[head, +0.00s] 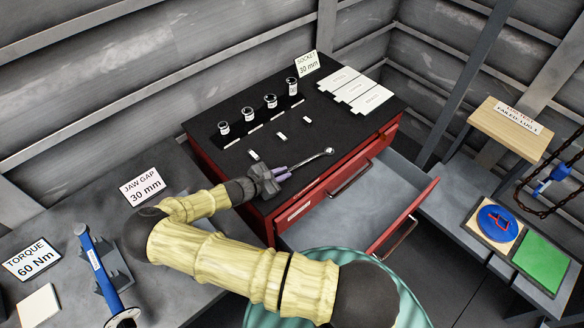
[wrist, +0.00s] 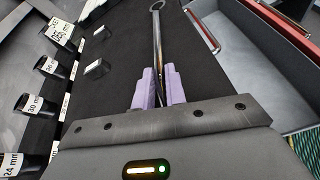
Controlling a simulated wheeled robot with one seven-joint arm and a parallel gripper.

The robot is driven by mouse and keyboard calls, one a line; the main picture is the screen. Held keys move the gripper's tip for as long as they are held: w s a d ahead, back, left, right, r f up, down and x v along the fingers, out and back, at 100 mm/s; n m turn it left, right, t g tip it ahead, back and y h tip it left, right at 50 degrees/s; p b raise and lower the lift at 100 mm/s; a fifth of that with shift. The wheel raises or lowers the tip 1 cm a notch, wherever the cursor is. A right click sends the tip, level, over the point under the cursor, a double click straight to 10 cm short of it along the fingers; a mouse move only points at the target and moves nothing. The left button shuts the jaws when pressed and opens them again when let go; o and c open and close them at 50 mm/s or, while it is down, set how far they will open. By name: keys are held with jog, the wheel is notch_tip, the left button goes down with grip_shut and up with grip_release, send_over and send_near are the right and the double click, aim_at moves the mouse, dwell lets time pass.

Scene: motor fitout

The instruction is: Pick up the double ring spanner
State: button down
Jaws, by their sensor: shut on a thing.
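The double ring spanner (head: 311,162) is a slim silver tool with a ring at its visible end. My gripper (head: 279,176) is over the front part of the black top of the red tool cabinet, its purple fingers shut on the spanner's shaft. In the wrist view the spanner (wrist: 157,45) runs straight out from between the fingers (wrist: 158,88), with its far ring at the top of the picture. Its other end is hidden by the gripper. I cannot tell whether the spanner touches the cabinet top.
Several sockets (head: 270,101) stand in a row on the red cabinet (head: 213,153), behind small white labels. Its drawer (head: 345,208) is open and looks empty. A blue torque wrench (head: 95,262) lies on the left bench. A wooden block (head: 510,130) and green pad (head: 541,262) are at right.

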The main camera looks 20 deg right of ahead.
notch_tip(320, 180, up, 18)
jog(key=b, duration=0.5)
jog(key=shift+b, duration=0.3)
dwell(0.3)
